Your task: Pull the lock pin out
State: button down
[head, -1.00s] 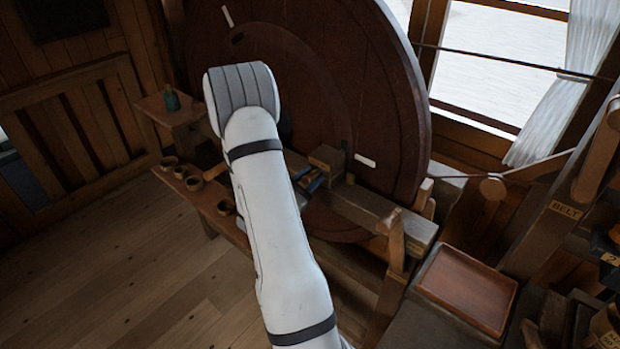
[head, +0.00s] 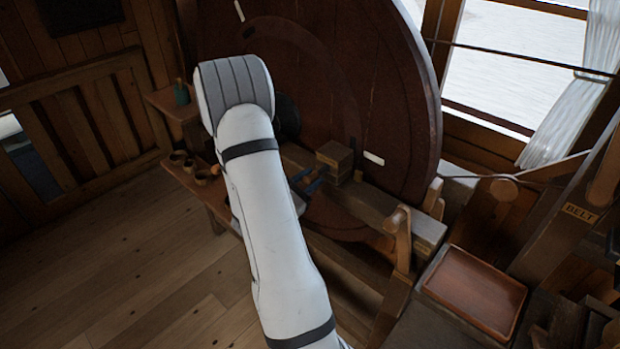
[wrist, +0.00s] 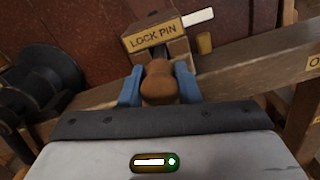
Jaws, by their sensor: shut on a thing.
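A wooden block with a LOCK PIN label (wrist: 153,36) sits on the bench beam at the top of the wrist view; it also shows in the head view (head: 335,156). The lock pin's rounded brown knob (wrist: 160,83) is in front of the block, between the two blue fingers of my gripper (wrist: 159,88). The fingers are shut on the knob from both sides. A dark gap or shaft shows between knob and block; I cannot tell how far the pin sits in. In the head view my gripper (head: 316,186) is partly hidden behind my arm.
A large dark red wheel (head: 395,110) stands behind the block. The wooden beam (head: 375,208) runs to the right, near a red-brown tray (head: 472,292). Small bowls (head: 178,158) stand on a low bench at left. Floor at lower left is clear.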

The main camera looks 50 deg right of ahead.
jog(key=shift+a, duration=0.15)
jog(key=c, duration=1.5)
grip_release()
jog(key=shift+o, duration=0.9)
jog(key=shift+w+a, duration=0.1)
jog(key=shift+a, duration=0.1)
jog(key=shift+o, duration=1.3)
jog(key=shift+d, duration=0.15)
jog(key=shift+a, duration=0.5)
jog(key=a+b, duration=0.2)
jog(key=a, duration=0.5)
jog(key=shift+s, duration=0.25)
